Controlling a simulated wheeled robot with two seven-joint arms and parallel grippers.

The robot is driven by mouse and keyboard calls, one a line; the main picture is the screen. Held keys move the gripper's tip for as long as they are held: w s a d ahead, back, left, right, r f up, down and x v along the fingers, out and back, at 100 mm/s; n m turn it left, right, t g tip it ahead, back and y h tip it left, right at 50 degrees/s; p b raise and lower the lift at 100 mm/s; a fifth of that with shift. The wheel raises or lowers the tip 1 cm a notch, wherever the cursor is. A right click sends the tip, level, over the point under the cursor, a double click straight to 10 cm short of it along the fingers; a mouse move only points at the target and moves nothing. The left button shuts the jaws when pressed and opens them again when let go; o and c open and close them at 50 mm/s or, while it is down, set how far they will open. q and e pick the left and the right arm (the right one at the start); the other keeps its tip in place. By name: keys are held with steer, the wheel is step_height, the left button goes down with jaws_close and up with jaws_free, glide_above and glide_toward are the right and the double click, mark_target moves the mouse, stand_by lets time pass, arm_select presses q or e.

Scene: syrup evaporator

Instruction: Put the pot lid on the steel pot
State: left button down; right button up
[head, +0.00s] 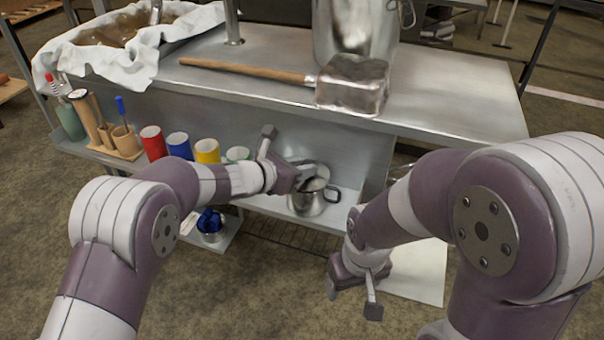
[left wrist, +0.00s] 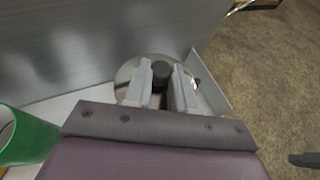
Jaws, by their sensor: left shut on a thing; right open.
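The steel pot (head: 306,205) stands on the lower shelf, with a dark handle on its right side. My left gripper (head: 303,178) is over the pot, shut on the black knob of the round metal pot lid (head: 320,184). In the left wrist view the lid (left wrist: 126,74) lies beneath the fingers, with its knob (left wrist: 162,74) between them. The lid is at the pot's mouth; I cannot tell whether it rests on the rim or hovers just above. My right gripper (head: 352,294) is open and empty, low in front of the shelf.
Red (head: 153,143), blue (head: 179,146), yellow (head: 207,151) and green (head: 237,154) cups line the shelf left of the pot. A long-handled steel scoop (head: 352,84) and a tall steel vessel (head: 352,30) stand on the bench above.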

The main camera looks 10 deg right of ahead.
arm_select(q)
steer(key=shift+f, duration=0.3)
steer(key=c, duration=0.9)
jaws_free()
steer(key=shift+c, duration=0.2)
steer(key=shift+r, duration=0.15)
